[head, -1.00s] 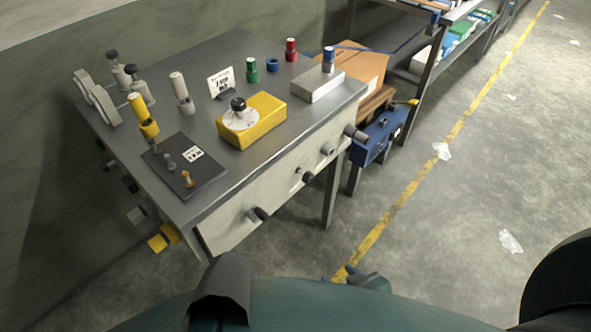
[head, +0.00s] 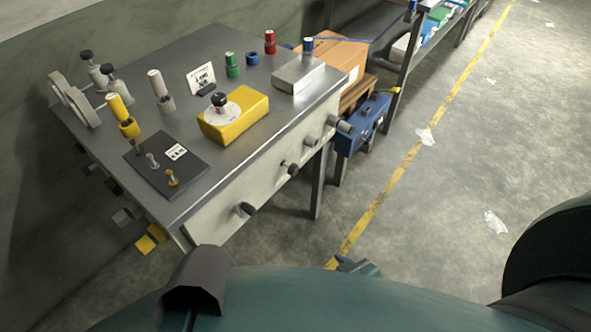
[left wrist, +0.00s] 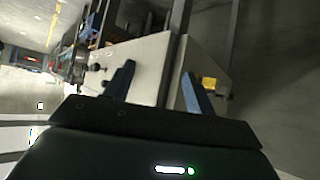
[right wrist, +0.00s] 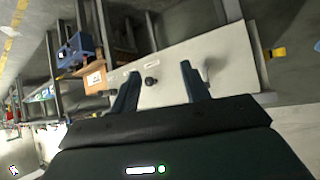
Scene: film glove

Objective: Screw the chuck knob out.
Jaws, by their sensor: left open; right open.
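I cannot tell which knob is the chuck knob. Black knobs stick out of the bench's pale front panel: one near the left (head: 245,208), one near the middle (head: 291,169). Another black knob (head: 219,99) tops the round dial of a yellow block (head: 240,123). Fixtures at the bench's left end carry black knobs (head: 86,55) too. My right gripper (head: 358,267) shows only partly, low in the head view, apart from the bench. In its wrist view it is open (right wrist: 160,70) and empty, facing the panel. My left gripper (left wrist: 158,70) is open and empty, also facing the panel.
The grey bench top (head: 205,45) holds a dark plate (head: 140,168) with small pegs, coloured cylinders and a grey block (head: 298,75). A blue vise-like unit (head: 362,128) and a cardboard box (head: 335,55) stand to the right. The floor right of the yellow line is mostly open.

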